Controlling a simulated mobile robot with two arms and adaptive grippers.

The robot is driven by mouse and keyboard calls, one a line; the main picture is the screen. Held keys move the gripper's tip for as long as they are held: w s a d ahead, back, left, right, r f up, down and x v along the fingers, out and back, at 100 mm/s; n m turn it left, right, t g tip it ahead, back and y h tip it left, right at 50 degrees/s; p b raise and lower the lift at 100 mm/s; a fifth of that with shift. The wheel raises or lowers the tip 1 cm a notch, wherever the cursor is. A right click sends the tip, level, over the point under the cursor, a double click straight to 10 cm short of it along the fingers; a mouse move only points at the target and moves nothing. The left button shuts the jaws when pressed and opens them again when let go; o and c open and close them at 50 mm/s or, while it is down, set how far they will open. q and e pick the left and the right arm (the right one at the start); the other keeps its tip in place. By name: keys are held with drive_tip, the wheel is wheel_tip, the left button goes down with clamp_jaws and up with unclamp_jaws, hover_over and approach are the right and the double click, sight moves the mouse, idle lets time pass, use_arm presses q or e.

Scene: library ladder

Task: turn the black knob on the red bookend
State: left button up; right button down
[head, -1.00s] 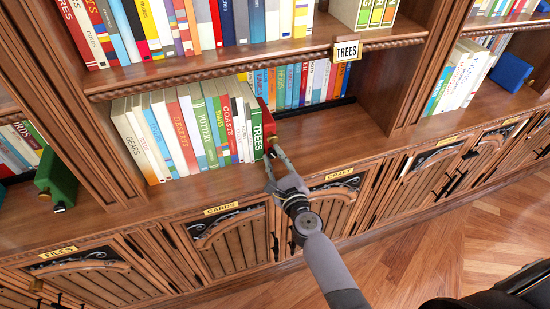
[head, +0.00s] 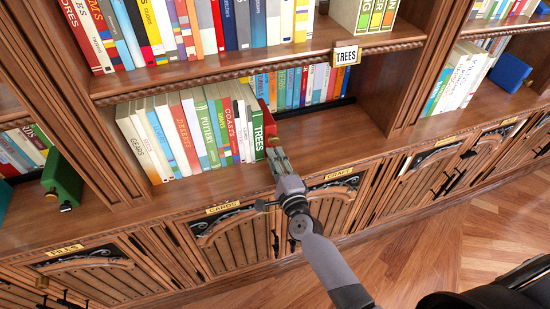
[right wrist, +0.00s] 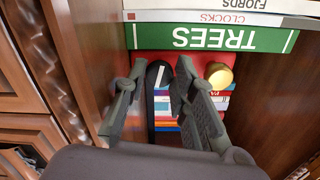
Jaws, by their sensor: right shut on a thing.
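The red bookend (head: 265,118) stands on the lower shelf at the right end of the book row, against the green TREES book (head: 257,129). A brass knob (head: 275,141) sits on its front. In the right wrist view the red bookend (right wrist: 201,60) lies behind my fingers. The black knob (right wrist: 159,75), with a white mark, is between the fingertips, and the brass knob (right wrist: 219,76) is just right of them. My right gripper (head: 275,153) is shut on the black knob, which my fingers hide in the head view. My left gripper is not in view.
The shelf right of the bookend (head: 330,128) is bare at the front, with more books at the back. An upper shelf with a TREES label (head: 346,55) overhangs. Cabinet doors (head: 235,240) lie below. A green bookend (head: 62,180) stands in the left bay, a blue one (head: 509,74) at right.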

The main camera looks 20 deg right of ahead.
drive_tip(key=shift+f+n, duration=0.1)
drive_tip(key=shift+n, duration=0.5)
drive_tip(key=c, duration=1.4)
unclamp_jaws()
drive_tip(key=shift+s, duration=0.1)
drive_tip(key=shift+o, duration=0.2)
drive_tip(key=shift+f, duration=0.2)
drive_tip(key=shift+s+a+f, duration=0.1)
drive_tip(key=shift+s, duration=0.35)
drive_tip(key=s, duration=0.7)
drive_tip(key=shift+d+r, duration=0.25)
drive_tip(key=shift+r, duration=0.15)
